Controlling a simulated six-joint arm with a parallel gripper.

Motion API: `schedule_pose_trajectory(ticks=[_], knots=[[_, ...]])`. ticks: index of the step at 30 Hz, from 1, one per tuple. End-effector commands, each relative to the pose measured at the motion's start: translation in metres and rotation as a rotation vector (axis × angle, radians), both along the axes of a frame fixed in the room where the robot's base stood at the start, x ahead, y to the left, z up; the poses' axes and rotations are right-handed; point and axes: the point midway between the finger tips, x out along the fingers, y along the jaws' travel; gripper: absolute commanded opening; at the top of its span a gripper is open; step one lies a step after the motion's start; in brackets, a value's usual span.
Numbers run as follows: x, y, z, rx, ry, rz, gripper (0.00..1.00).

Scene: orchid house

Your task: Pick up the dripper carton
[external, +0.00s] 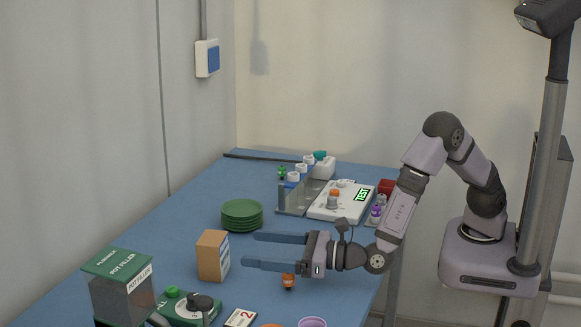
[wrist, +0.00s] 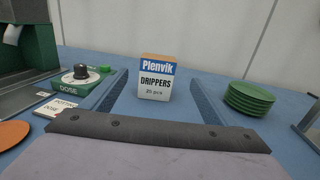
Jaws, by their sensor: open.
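The dripper carton (external: 212,256) is a small upright box, tan-brown on its side in the external view. In the wrist view its front (wrist: 155,80) shows a blue "Plenvik" band and "DRIPPERS 25 pcs" on white. It stands on the blue table. My gripper (external: 249,250) is open and level above the table, its two blue fingers pointing left toward the carton. In the wrist view the fingers (wrist: 157,88) lie on either side of the carton's line. The carton appears ahead, roughly midway between them, with nothing held.
Green stacked saucers (external: 242,215) stand behind the carton, to its right in the wrist view (wrist: 250,98). The pot filler (external: 120,285) and a green dose unit (external: 185,308) stand at the front left. An orange-topped item (external: 288,281) stands near my gripper. A tester (external: 341,201) lies farther back.

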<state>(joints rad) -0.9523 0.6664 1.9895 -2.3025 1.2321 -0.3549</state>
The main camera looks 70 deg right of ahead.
Motion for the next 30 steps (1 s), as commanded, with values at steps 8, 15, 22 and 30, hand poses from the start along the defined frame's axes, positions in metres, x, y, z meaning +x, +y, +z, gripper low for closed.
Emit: schedule_pose_trajectory(ticks=[8,15,22,30], knots=[[0.040,0.006,0.002,0.001,0.000,-0.003,0.80],[0.059,0.010,0.000,0.000,0.000,-0.002,0.80],[0.062,0.011,0.000,0.000,0.001,-0.001,0.80],[0.083,0.018,0.000,0.000,0.001,-0.002,0.80]])
